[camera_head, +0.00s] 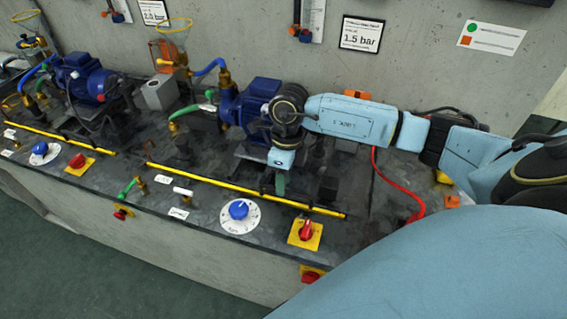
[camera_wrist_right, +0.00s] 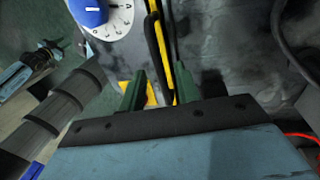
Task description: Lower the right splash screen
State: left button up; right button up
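The right splash screen shows mainly as a long yellow bar (camera_head: 215,182) along the front of the bench. It slants down to the right, behind the blue dial and red knob. No clear panel can be made out, nor its tilt. My right gripper (camera_head: 280,184) points down over the bar's right half. In the right wrist view its two green fingers (camera_wrist_right: 160,90) stand apart, with the yellow bar (camera_wrist_right: 160,45) and a dark strip beside it running through the gap; contact is unclear. My left gripper seems to be at the left of the wrist view (camera_wrist_right: 52,50), its fingers unclear.
A blue dial (camera_head: 238,210) and a red knob on a yellow plate (camera_head: 305,233) sit in front of the bar. A blue pump (camera_head: 258,98) stands behind my right wrist. A red hose (camera_head: 397,190) lies to the right. Another yellow bar (camera_head: 62,138) is at left.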

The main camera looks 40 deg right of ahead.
notch_tip(320, 180, up, 12)
jog(key=w+d, duration=0.1)
jog(key=d, duration=0.1)
jog(key=shift+w+p, duration=0.15)
jog(key=shift+p, duration=0.15)
jog(key=shift+a+f, duration=0.1)
jog(key=shift+a, duration=0.05)
